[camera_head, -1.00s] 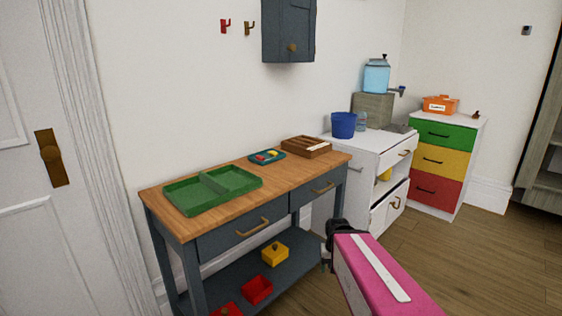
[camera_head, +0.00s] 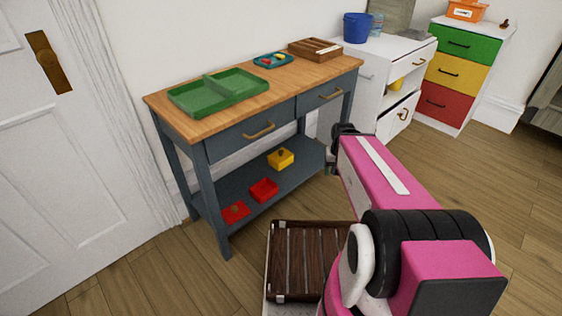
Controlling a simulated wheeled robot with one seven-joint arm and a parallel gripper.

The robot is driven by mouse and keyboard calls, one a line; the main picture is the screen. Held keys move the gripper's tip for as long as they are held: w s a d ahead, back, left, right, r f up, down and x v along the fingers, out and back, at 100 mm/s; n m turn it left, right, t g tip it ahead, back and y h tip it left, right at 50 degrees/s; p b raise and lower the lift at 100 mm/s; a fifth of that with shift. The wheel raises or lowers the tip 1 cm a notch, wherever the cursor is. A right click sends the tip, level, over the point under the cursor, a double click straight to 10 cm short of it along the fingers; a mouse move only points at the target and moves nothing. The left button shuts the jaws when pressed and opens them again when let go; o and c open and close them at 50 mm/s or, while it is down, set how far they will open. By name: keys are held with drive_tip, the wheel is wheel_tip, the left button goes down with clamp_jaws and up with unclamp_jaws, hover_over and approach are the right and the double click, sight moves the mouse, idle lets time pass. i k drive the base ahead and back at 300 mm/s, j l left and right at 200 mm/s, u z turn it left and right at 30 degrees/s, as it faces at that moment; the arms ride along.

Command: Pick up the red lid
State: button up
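The red lid (camera_head: 235,212) is a small flat red square with a knob on top. It lies on the lower shelf (camera_head: 232,190) of the grey-blue table, near the shelf's left end. A red open box (camera_head: 264,190) sits just to its right, apart from it. My pink arm reaches forward at the right, and my gripper (camera_head: 338,150) is at its far end by the table's right front leg, well to the right of the lid. The gripper is dark, small and partly hidden by my arm, so its opening does not show.
A yellow box with a knob (camera_head: 280,158) stands farther right on the shelf. The wooden tabletop (camera_head: 300,80) overhangs the shelf, bearing a green tray (camera_head: 218,90), a small teal tray (camera_head: 273,60) and a brown box (camera_head: 314,48). Table legs bound the shelf. Floor before it is partly clear.

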sight(237, 212)
drive_tip(key=u, duration=1.3)
drive_tip(key=z, duration=0.5)
drive_tip(key=l+u, duration=0.15)
drive_tip(key=u, duration=0.3)
drive_tip(key=l+u, duration=0.2)
drive_tip(key=u, duration=0.2)
drive_tip(key=l+u, duration=0.2)
drive_tip(key=u, duration=0.25)
drive_tip(key=k+l+u, duration=0.1)
drive_tip(key=l, duration=0.35)
drive_tip(key=k+l+u, duration=0.15)
drive_tip(key=l, duration=0.3)
drive_tip(key=k+l+u, duration=0.1)
drive_tip(key=l, duration=0.3)
drive_tip(key=k+l+u, duration=0.15)
drive_tip(key=l, duration=0.25)
drive_tip(key=k+l+u, duration=0.1)
drive_tip(key=l, duration=0.3)
drive_tip(key=k, duration=0.05)
